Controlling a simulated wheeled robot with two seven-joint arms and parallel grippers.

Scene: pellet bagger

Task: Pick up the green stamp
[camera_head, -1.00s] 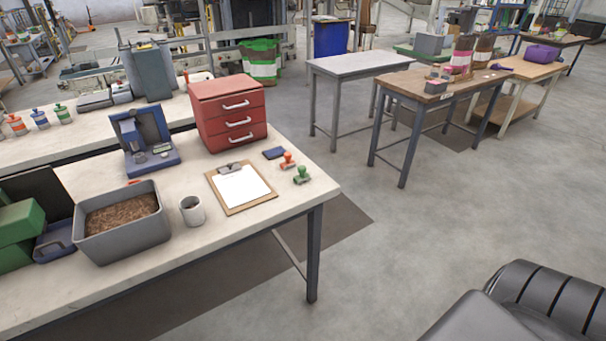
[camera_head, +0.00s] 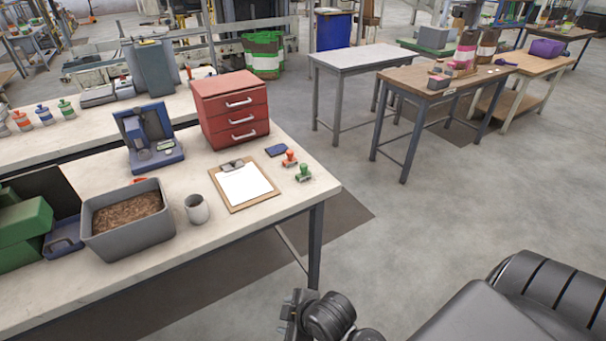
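The green stamp (camera_head: 303,173) stands upright near the right end of the pale worktable, handle up. An orange-red stamp (camera_head: 289,158) stands just behind and left of it, and a dark blue pad (camera_head: 276,150) lies behind that. A dark jointed part of my arm, apparently the right one, shows at the bottom centre with what looks like my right gripper (camera_head: 297,308) at its left end. It is below and in front of the table edge, well apart from the stamp. Its fingers cannot be made out. My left gripper is out of view.
On the worktable (camera_head: 240,222), a clipboard (camera_head: 242,186) lies left of the stamps. A grey cup (camera_head: 196,209), a bin of brown pellets (camera_head: 128,237) and a red drawer box (camera_head: 231,108) are further left and behind. The tabletop right of the green stamp is clear.

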